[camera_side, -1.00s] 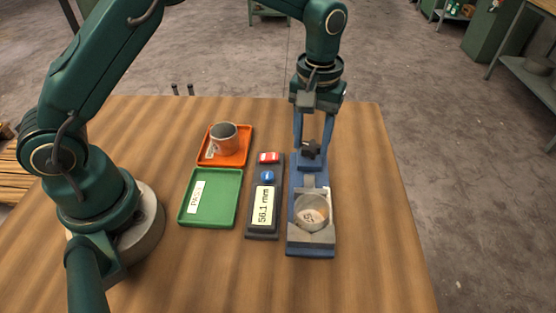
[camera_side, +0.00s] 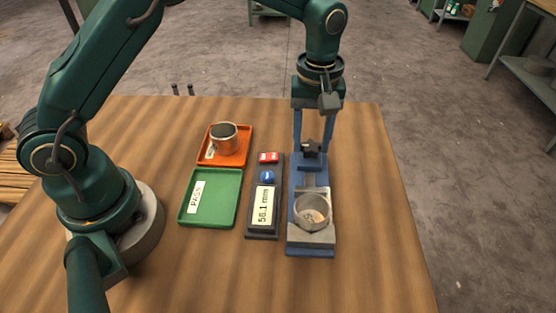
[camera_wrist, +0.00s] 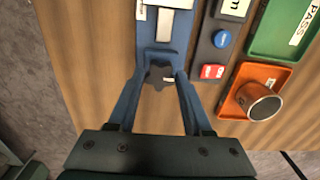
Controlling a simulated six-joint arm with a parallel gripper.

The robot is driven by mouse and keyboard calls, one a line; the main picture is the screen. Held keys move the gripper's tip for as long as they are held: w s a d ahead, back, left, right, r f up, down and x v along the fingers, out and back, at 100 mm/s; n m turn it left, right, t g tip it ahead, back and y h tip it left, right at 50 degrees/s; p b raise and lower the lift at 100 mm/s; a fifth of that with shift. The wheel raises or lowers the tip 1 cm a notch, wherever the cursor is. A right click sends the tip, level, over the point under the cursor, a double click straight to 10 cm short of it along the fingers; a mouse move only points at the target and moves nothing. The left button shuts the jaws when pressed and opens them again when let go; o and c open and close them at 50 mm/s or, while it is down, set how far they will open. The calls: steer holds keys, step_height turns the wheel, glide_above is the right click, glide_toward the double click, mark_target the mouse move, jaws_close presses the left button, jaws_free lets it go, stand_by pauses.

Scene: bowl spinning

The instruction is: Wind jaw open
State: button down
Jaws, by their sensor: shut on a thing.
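A blue vise-like fixture (camera_side: 294,225) stands on the table with grey jaws at its front end. A grey metal bowl (camera_side: 314,213) sits at the jaws; I cannot tell how tightly they touch it. A dark star-shaped knob (camera_side: 311,148) is at the fixture's back end, and it also shows in the wrist view (camera_wrist: 156,82). My gripper (camera_side: 313,143) points down over the back end, its blue fingers shut on the knob from both sides. In the wrist view my fingertips (camera_wrist: 160,74) close around the knob, hiding parts of its edge.
A gauge box (camera_side: 251,228) beside the fixture has a red button, a blue button and a display, seemingly 56.1 mm. A green tray labelled PASS (camera_side: 222,205) and an orange tray (camera_side: 207,161) holding a metal cup (camera_side: 224,139) lie left. Table right is clear.

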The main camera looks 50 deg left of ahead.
mark_target(311, 145)
steer(key=shift+c, duration=1.6)
jaws_free()
steer(key=shift+r, duration=2.6)
